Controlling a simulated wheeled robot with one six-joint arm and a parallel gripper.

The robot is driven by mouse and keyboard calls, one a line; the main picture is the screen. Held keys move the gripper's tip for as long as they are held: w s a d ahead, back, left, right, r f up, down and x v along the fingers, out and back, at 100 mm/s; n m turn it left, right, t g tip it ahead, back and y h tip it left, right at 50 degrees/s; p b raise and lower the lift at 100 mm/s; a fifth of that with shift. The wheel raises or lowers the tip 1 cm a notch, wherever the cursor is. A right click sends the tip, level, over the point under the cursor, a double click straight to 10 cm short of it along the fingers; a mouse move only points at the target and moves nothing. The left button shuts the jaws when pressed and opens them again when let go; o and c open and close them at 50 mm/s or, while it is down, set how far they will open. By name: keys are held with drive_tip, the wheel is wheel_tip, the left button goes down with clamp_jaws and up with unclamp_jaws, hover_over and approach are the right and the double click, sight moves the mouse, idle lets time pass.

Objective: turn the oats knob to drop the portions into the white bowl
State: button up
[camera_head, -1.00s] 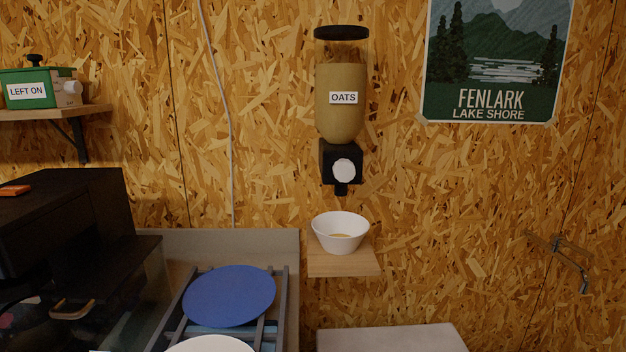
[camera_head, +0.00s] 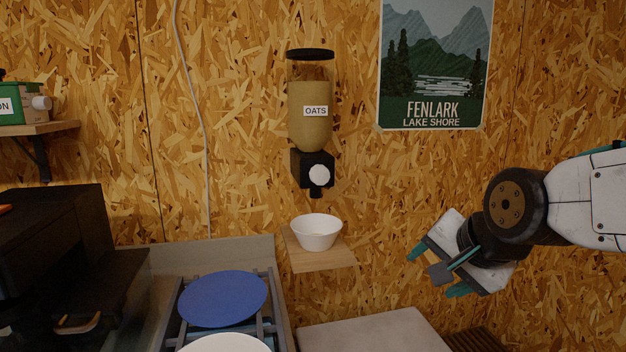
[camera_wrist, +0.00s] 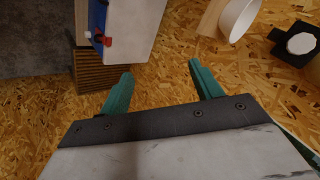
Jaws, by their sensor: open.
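The oats dispenser (camera_head: 310,120) hangs on the wall, with a clear hopper part full of oats under a black lid. Its round white knob (camera_head: 319,175) is on the front of the black base, above the spout. The knob also shows at the right of the wrist view (camera_wrist: 301,43). The white bowl (camera_head: 316,232) stands upright on a small wooden shelf (camera_head: 322,260) below the spout; its contents cannot be seen now. My gripper (camera_head: 432,272) is open and empty, to the right of the bowl and lower than the knob, touching neither. Its green fingers (camera_wrist: 163,88) are spread apart.
A blue plate (camera_head: 223,299) and a white plate (camera_head: 226,343) lie on a rack at lower left. A black appliance (camera_head: 50,240) stands at far left, below a shelf with a green box (camera_head: 12,104). A pale surface (camera_head: 375,332) lies below the bowl shelf.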

drive_tip(key=w+a+r+m+t+y, duration=0.2)
drive_tip(key=w+a+r+m+t, duration=0.15)
drive_tip(key=w+a+m, duration=0.4)
drive_tip(key=m+t, duration=0.6)
drive_tip(key=m, duration=0.2)
approach(322, 177)
drive_tip(key=w, duration=0.2)
drive_tip(key=shift+y, duration=0.3)
drive_tip(key=x, duration=0.7)
drive_tip(key=shift+w+a+f, duration=0.1)
drive_tip(key=shift+a, duration=0.05)
drive_tip(key=shift+c, duration=0.2)
drive_tip(key=c, duration=0.9)
